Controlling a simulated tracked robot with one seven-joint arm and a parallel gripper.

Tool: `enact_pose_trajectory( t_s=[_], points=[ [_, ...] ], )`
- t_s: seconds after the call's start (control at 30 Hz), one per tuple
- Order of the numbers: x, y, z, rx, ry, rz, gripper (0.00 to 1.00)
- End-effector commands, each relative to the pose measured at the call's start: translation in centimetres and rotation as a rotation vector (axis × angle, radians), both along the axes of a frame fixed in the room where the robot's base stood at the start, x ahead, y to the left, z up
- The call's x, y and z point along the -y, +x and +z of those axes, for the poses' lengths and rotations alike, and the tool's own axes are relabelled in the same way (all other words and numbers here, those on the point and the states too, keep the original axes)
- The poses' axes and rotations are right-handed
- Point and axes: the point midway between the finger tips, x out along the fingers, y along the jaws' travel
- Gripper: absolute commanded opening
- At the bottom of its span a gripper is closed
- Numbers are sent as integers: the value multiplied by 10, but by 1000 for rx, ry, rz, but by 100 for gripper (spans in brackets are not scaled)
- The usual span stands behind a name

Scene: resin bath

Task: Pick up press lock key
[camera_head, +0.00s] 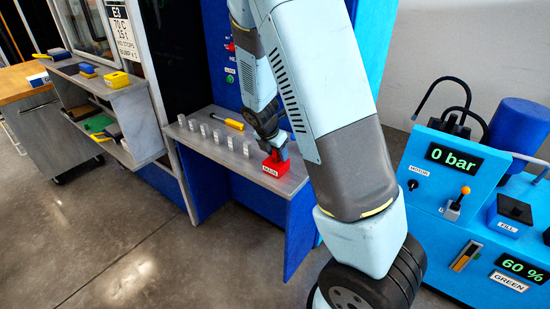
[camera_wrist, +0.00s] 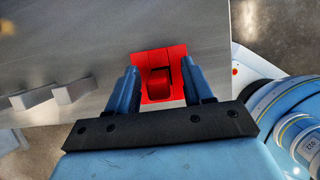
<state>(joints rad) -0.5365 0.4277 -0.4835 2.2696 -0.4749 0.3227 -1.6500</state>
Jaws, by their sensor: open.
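A small red block (camera_head: 276,167) with a white label stands at the right end of the grey shelf (camera_head: 222,150). In the wrist view, a rounded red piece (camera_wrist: 156,86) sits in the middle of the red block (camera_wrist: 158,66). I cannot tell for certain which red part is the press lock key. My gripper (camera_head: 272,149) points down over the block. In the wrist view, the fingers of my gripper (camera_wrist: 165,84) are apart, one on each side of the red piece. Whether they touch it is not clear.
Several small pale blocks (camera_head: 215,139) stand in a row left of the red block. A yellow-handled tool (camera_head: 234,124) lies behind them. A blue machine with a "0 bar" display (camera_head: 453,159) stands at right. A side rack (camera_head: 110,82) holds coloured items at left.

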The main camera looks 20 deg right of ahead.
Motion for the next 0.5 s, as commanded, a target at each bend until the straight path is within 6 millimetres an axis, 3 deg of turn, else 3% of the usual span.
enact_pose_trajectory(
  t_s=[0.27, 0.5],
  points=[
    [1, 0, -1, 0, 0, -1, 51],
    [1, 0, -1, 0, 0, -1, 28]
  ],
)
